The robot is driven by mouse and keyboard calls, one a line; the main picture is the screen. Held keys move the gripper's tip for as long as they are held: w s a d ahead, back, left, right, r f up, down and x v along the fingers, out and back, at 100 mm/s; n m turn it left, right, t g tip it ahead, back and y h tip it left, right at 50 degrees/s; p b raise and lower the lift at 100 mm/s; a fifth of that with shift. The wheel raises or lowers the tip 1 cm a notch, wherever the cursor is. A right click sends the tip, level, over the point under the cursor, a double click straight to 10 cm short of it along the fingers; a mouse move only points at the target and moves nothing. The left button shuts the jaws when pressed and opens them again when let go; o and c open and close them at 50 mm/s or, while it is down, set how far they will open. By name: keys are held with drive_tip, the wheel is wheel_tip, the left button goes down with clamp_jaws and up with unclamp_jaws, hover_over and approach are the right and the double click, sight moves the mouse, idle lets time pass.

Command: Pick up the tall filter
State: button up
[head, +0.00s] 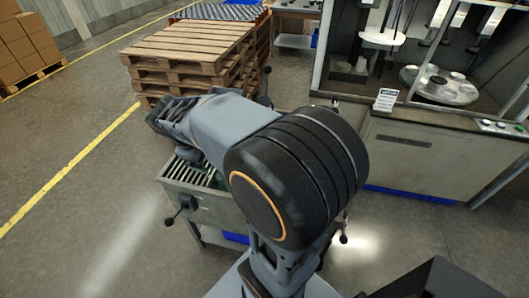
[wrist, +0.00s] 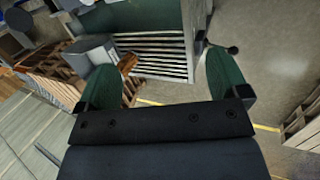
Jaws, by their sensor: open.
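I cannot pick out a tall filter for certain in either view. In the wrist view my gripper (wrist: 163,64) is open, with its two green fingers wide apart and nothing held between them. Beyond the fingers is a slatted metal rack (wrist: 165,57). A grey block-like thing (wrist: 91,48) stands partly behind the left finger; I cannot tell what it is. In the head view my arm covers most of the slatted stand (head: 190,204), and my gripper cannot be made out clearly.
Stacked wooden pallets (head: 190,45) stand behind my arm. At right is a machine cabinet (head: 420,155) with a round plate (head: 425,91) carrying small round parts. Cartons (head: 25,45) are at far left. The floor (head: 75,225) at left is clear.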

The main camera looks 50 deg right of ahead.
drive_tip(key=shift+o, duration=0.4)
drive_tip(key=w+d+f+n+g+h+b, duration=0.1)
drive_tip(key=w+d+f+n+g+h, duration=0.2)
drive_tip(key=w+d+f, duration=0.4)
drive_tip(key=d+n+h, duration=0.1)
drive_tip(key=d, duration=0.1)
drive_tip(key=shift+d+n, duration=0.3)
drive_tip(key=shift+d, duration=0.1)
drive_tip(key=w+d+f+n+g+h, duration=0.25)
drive_tip(key=w+d+f+n, duration=0.25)
drive_tip(key=d+f, duration=0.3)
drive_tip(key=shift+t+h, duration=0.35)
drive_tip(key=shift+h, duration=0.3)
drive_tip(key=shift+f+p+x, duration=0.1)
drive_tip(key=shift+p+x, duration=0.7)
drive_tip(key=shift+x, duration=2.85)
drive_tip(key=shift+f+p+x, duration=0.15)
drive_tip(key=shift+p+x, duration=0.65)
drive_tip(key=shift+x, duration=2.85)
drive_tip(key=shift+a, duration=0.1)
drive_tip(key=c, duration=1.3)
drive_tip(key=shift+r, duration=0.1)
